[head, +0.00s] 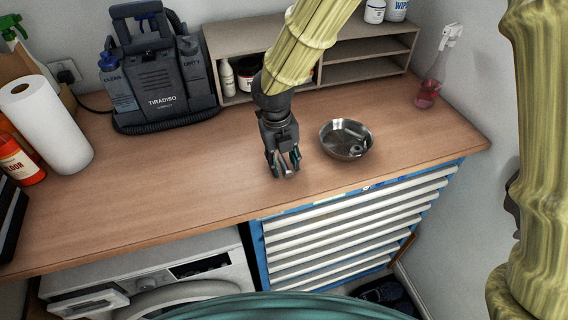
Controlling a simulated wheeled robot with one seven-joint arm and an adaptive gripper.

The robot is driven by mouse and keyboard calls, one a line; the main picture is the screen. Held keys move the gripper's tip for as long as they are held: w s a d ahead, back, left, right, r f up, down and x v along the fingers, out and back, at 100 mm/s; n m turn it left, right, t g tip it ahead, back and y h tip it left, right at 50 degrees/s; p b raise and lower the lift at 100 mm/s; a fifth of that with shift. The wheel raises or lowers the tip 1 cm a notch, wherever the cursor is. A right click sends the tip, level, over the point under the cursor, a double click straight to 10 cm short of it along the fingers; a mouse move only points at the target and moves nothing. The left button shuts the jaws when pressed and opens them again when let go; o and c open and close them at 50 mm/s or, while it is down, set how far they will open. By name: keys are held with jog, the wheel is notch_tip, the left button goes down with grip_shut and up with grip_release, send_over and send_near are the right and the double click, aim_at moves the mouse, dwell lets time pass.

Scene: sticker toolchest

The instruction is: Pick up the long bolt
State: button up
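A round metal bowl (328,143) stands on the wooden worktop, right of the middle. Small metal pieces (355,149) lie inside it, too small here to tell whether one is the long bolt. My gripper (283,172) points down over the worktop to the left of the bowl, apart from it. Its two dark fingers with teal pads have a gap between them, and I see nothing clearly held there.
A wooden shelf unit (368,70) stands behind the bowl. A pink spray bottle (428,92) is at the right by the wall. A dark cleaning machine (160,85) and a paper towel roll (45,125) stand at the left. The worktop's front edge is near; its left front area is clear.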

jog(key=shift+d+f, duration=0.1)
jog(key=shift+f, duration=0.05)
grip_shut()
dwell(0.4)
